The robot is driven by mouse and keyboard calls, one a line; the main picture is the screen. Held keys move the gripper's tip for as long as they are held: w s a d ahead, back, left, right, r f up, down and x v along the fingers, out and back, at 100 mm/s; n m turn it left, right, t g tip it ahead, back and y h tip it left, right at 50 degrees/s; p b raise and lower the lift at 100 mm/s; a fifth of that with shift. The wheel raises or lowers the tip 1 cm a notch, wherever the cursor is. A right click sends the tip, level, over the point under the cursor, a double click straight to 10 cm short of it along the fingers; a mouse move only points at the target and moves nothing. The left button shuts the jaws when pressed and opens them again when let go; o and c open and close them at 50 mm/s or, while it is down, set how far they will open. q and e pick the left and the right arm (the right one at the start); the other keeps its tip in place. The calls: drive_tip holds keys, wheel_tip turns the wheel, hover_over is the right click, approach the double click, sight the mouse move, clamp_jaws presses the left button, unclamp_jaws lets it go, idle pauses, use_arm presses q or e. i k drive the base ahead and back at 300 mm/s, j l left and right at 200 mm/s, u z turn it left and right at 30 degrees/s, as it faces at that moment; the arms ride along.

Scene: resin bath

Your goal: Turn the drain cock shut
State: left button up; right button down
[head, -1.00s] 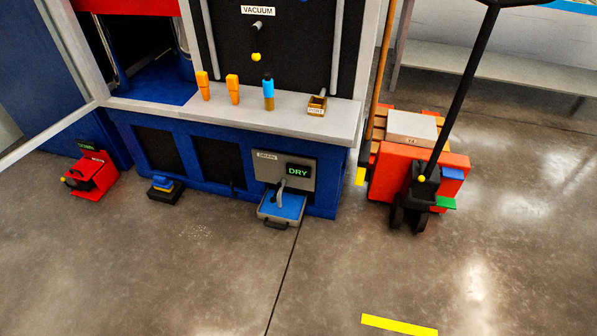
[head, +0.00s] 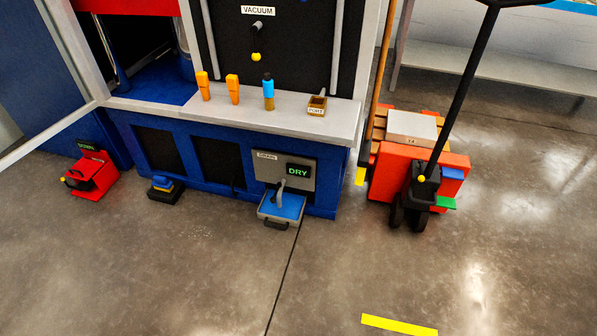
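The drain panel (head: 271,172) is a grey plate low on the front of the blue machine, with a small DRAIN label and a black display (head: 299,171) reading DRY in green. The drain cock (head: 280,190) is a small grey fitting at the lower part of this panel. A spout seems to curve down from it over the tray. Its handle is too small to tell its exact turn. A blue-lined drain tray (head: 289,208) with a dark front handle sits below it, near the floor. Neither of my grippers is in view.
A red-orange pallet truck (head: 400,165) with a long black handle stands right of the machine. A red unit (head: 92,176) labelled DOWN and a blue-topped pedal (head: 162,184) sit on the floor at left. The grey floor (head: 200,270) in front is clear, with a yellow strip (head: 399,325).

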sight(272, 200)
drive_tip(key=i+l+u, duration=0.1)
drive_tip(key=i+l, duration=0.25)
drive_tip(key=i, duration=0.2)
drive_tip(key=i+l, duration=0.35)
drive_tip(key=i, duration=0.15)
drive_tip(key=i+u, duration=0.05)
